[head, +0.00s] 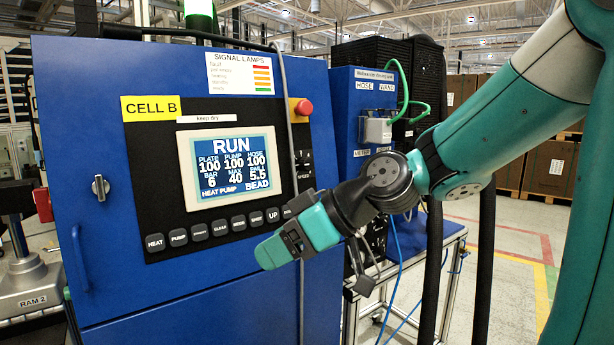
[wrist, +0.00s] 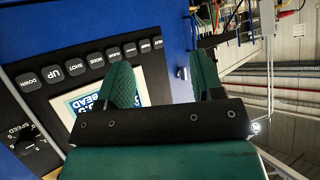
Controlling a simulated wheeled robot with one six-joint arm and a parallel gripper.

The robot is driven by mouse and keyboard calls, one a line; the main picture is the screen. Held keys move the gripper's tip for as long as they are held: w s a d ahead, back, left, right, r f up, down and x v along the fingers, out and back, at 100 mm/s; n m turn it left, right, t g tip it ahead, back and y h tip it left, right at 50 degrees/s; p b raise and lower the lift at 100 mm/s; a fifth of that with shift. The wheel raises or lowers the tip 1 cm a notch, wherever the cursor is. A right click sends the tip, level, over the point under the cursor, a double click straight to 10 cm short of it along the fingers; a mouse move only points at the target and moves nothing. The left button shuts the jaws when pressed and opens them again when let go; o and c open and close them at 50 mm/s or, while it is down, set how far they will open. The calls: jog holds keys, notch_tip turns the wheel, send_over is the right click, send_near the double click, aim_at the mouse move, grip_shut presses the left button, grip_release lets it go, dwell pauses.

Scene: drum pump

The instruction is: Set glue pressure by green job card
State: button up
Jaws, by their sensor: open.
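The control panel's screen (head: 235,166) reads RUN, with PLATE, PUMP and HOSE at 100, BAR 6, MAX 40, a 5.5 value, and HEAT PUMP and BEAD. Below it is a row of dark buttons, including HEAT (head: 155,243), PUMP (head: 178,237) and UP (head: 272,215). My gripper (head: 272,252) is open and empty, just below and in front of the row's right end. The wrist view shows the panel upside down, with UP (wrist: 76,68), DOWN (wrist: 27,82) and a SPEED knob (wrist: 30,145). My finger covers part of the screen there. I see no green job card.
A red button (head: 303,107) is at the panel's upper right, and a rotary latch (head: 100,187) and handle (head: 80,258) are at the left. A blue box (head: 362,90) with cables and hoses stands at the right. The floor farther right is open.

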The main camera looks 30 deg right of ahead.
jog(key=w+d+r+m+t+h+b, duration=0.1)
jog(key=w+d+t, duration=0.15)
jog(key=d, duration=0.35)
jog(key=w+d+r+t, duration=0.2)
jog(key=d+t, duration=0.1)
jog(key=d, duration=0.2)
jog(key=m+t+h+b, duration=0.1)
jog(key=t+h, duration=0.3)
jog(key=t, duration=0.1)
send_near(310, 165)
jog(key=w+p, duration=0.2)
jog(key=w, duration=0.1)
jog(key=w+a+p, duration=0.1)
jog(key=w+p, duration=0.1)
jog(key=w, duration=0.1)
jog(key=w+p, duration=0.2)
jog(key=w, duration=0.1)
jog(key=shift+a+r+p, duration=0.3)
jog(key=shift+p, duration=0.1)
jog(key=shift+w+f, duration=0.1)
jog(key=shift+w, duration=0.3)
jog(key=shift+c, duration=0.2)
jog(key=c, duration=0.9)
